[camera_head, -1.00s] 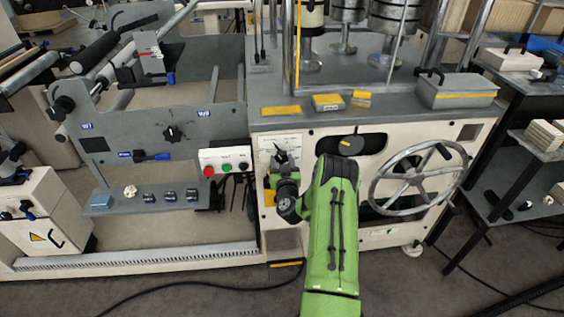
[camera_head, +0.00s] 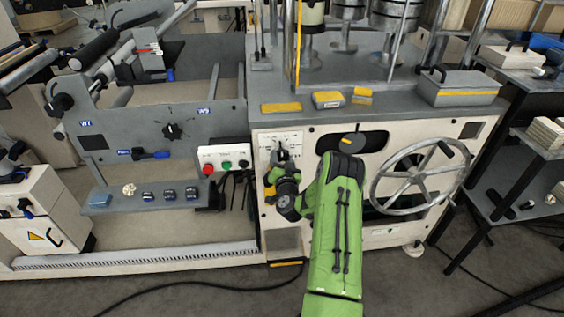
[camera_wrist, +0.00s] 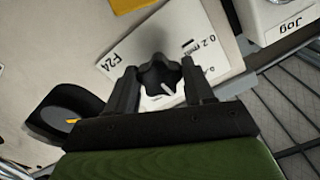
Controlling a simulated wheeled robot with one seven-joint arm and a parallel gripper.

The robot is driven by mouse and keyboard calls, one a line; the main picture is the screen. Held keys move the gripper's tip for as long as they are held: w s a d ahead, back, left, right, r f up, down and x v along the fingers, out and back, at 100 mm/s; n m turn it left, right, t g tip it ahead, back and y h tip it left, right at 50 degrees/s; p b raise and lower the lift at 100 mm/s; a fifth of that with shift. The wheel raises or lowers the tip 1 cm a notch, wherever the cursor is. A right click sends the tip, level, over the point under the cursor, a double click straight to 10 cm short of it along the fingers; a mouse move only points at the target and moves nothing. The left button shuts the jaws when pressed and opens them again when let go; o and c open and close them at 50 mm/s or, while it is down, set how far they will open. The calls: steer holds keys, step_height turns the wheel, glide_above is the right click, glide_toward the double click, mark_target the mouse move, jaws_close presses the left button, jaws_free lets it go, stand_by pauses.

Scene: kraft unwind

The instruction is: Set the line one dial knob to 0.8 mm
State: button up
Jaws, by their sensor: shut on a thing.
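A black lobed dial knob (camera_wrist: 158,77) with a pale pointer mark sits on a white scale plate (camera_wrist: 205,60) in the wrist view. The exact value under the pointer cannot be read.
A button box (camera_head: 224,159) is to the left. Boxes (camera_head: 327,100) lie on the ledge above.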

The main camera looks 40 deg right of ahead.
steer(key=m, duration=0.4)
steer(key=shift+m+b, duration=0.3)
steer(key=m, duration=0.4)
steer(key=shift+r+m, duration=0.1)
steer(key=shift+m, duration=0.2)
steer(key=m, duration=0.5)
steer(key=shift+r+p, duration=0.1)
steer(key=shift+p, duration=0.3)
steer(key=shift+m+p, duration=0.45)
steer(key=shift+m, duration=1.65)
steer(key=o, duration=1)
